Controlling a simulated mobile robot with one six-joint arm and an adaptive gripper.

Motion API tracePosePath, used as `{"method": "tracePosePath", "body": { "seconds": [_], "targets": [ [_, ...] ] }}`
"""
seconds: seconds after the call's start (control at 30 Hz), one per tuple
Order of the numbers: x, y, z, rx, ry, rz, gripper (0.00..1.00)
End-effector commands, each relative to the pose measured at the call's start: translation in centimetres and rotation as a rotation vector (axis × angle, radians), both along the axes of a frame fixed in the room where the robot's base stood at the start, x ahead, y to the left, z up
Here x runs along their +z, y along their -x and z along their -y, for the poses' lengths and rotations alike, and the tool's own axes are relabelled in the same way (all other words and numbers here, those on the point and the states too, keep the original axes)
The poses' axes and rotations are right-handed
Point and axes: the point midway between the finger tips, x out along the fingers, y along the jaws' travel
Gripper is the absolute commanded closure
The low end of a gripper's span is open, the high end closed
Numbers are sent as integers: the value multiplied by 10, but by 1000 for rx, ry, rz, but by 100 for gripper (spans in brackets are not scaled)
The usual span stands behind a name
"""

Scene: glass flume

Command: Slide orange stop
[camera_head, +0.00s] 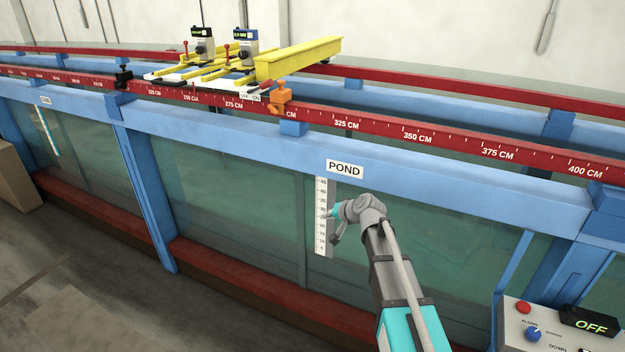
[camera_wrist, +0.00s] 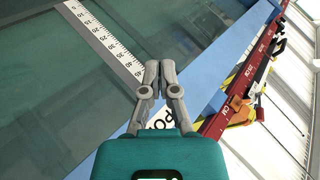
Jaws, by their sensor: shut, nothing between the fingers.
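In the wrist view the orange stop (camera_wrist: 238,108) shows at the right on the red rail. My gripper (camera_wrist: 159,66) is shut and empty in the wrist view, in front of the glass and the POND sign. It is apart from the stop. In the head view my arm's end is low in front of the glass, below the stop, and mostly hides the gripper.
The POND sign (camera_head: 345,168) and a white scale (camera_head: 320,215) are on the front. A control box (camera_head: 545,325) reading OFF is lower right. The rail right of the stop is clear.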

Motion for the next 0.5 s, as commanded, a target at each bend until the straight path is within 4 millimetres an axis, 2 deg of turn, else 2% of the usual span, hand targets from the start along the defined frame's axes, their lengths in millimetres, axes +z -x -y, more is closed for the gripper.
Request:
{"method": "tracePosePath", "body": {
  "seconds": [0.03,0.2,0.33,0.4,0.5],
  "targets": [
    [-27,30,17,24,69,-36,100],
    [-89,109,74,100,319,-193,100],
    [-125,169,119,129,492,-331,100],
    [-139,197,141,136,570,-401,100],
    [-151,229,165,139,655,-485,100]
  ]
}}
